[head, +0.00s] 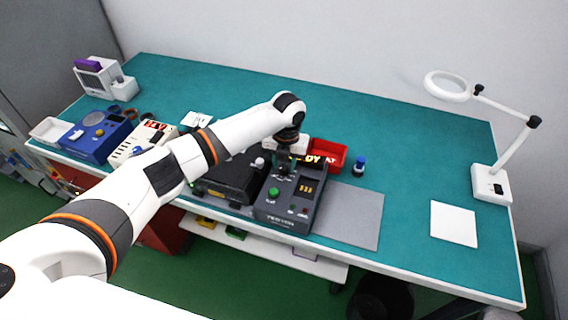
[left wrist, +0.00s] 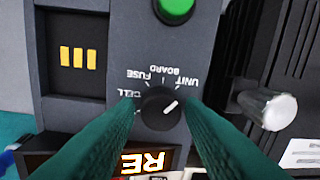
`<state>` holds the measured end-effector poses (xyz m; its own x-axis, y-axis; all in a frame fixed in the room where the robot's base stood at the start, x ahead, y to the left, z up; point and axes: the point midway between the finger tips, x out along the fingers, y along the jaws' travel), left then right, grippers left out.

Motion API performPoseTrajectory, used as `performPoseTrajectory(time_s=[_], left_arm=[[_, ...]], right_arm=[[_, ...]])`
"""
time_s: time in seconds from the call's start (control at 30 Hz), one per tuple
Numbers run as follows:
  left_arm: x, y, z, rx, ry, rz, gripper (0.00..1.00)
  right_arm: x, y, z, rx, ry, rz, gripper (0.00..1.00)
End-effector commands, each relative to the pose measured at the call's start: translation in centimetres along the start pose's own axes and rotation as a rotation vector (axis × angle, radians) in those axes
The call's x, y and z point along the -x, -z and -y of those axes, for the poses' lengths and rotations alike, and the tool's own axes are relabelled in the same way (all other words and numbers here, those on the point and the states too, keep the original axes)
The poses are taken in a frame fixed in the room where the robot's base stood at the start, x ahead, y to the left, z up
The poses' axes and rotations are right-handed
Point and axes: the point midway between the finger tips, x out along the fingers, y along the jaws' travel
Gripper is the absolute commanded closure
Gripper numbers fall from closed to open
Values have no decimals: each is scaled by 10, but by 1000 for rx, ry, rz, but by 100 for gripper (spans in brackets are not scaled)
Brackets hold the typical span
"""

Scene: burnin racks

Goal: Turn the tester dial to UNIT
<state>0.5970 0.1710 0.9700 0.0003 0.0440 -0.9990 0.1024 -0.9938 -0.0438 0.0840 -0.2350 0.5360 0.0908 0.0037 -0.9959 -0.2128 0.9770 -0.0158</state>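The tester (head: 283,213) is a dark grey box with a green button (head: 273,193). It stands near the bench's front edge, and its lit sign shows "DY" in the head view and "RE" in the left wrist view. The black dial (left wrist: 161,108) shows in the left wrist view among the labels CELL, FUSE, BOARD and UNIT. Its white mark points up right, toward UNIT (left wrist: 187,84). My left gripper (head: 285,168) is over the dial, with a green finger on each side. I cannot tell whether the fingers touch it. My right gripper is not in view.
A black device (head: 230,178) with a pale knob (left wrist: 268,108) stands close left of the tester in the head view. A red bin (head: 328,152) and a small blue bottle (head: 359,165) are behind it. A grey mat (head: 352,217) lies clear to the right; a magnifier lamp (head: 491,184) stands farther right.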

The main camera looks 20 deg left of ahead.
Motion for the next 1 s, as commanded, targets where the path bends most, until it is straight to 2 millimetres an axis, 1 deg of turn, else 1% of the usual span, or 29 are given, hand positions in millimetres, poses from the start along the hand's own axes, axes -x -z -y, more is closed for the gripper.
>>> performPoseTrajectory(time_s=[0.03, 0.07, 0.33, 0.47, 0.57, 0.83, 1.0], left_arm=[[0, 0, 0, 0, 0, 1, 56], [0, 0, 0, 0, 0, 1, 52], [-1, -1, 0, 1, 1, 4, 52], [6, -1, 0, 1, 1, 3, 52], [21, 0, 0, 1, 0, 0, 52], [79, 0, 0, 0, 0, -2, 52], [106, 0, 0, 1, 1, 0, 52]], right_arm=[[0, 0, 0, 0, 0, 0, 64], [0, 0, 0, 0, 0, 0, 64], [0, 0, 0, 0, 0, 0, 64], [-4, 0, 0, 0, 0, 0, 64], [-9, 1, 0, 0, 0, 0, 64], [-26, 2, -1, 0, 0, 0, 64], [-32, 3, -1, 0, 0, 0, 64]])
